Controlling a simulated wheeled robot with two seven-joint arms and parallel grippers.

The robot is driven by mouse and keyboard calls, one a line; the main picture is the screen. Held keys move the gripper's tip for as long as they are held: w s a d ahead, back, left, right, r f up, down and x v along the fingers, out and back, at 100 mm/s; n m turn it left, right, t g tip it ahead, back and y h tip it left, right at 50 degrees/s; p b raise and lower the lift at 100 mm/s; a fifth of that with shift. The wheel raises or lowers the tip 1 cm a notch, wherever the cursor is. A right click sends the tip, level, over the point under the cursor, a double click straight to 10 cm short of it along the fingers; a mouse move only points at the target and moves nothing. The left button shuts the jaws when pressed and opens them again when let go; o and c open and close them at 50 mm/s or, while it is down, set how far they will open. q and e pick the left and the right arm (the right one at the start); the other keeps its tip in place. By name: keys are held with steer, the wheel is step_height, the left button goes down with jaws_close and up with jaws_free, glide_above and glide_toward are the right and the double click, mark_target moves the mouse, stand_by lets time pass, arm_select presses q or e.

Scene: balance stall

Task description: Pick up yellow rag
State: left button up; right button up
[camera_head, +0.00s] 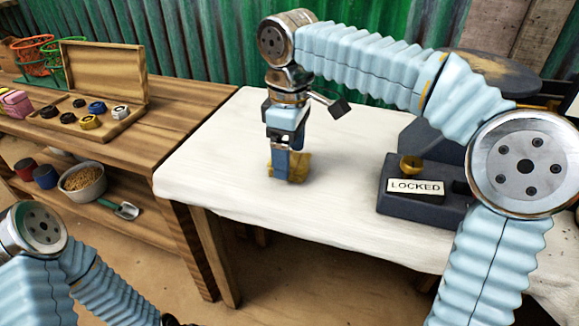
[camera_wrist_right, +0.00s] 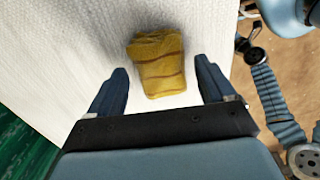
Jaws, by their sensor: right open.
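The yellow rag (camera_head: 301,167) lies folded on the white-covered table (camera_head: 225,150). My right gripper (camera_head: 287,172) points down at it and partly hides it in the head view. In the right wrist view the rag (camera_wrist_right: 157,62) shows darker stripes and lies between and just beyond the two blue fingertips of my right gripper (camera_wrist_right: 164,80). The fingers are open, with a gap on each side of the rag. I cannot tell how high the fingertips are above the cloth. My left arm shows at the lower left of the head view, but its gripper is not clearly visible.
A dark balance scale (camera_head: 425,200) with a "LOCKED" sign (camera_head: 415,187) stands right of the rag. A wooden bench at left holds an open box of weights (camera_head: 100,125). A bowl of grain (camera_head: 82,182) and a scoop (camera_head: 126,210) are on its lower shelf. The table's front left is clear.

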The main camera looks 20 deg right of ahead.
steer(key=shift+f, duration=0.7)
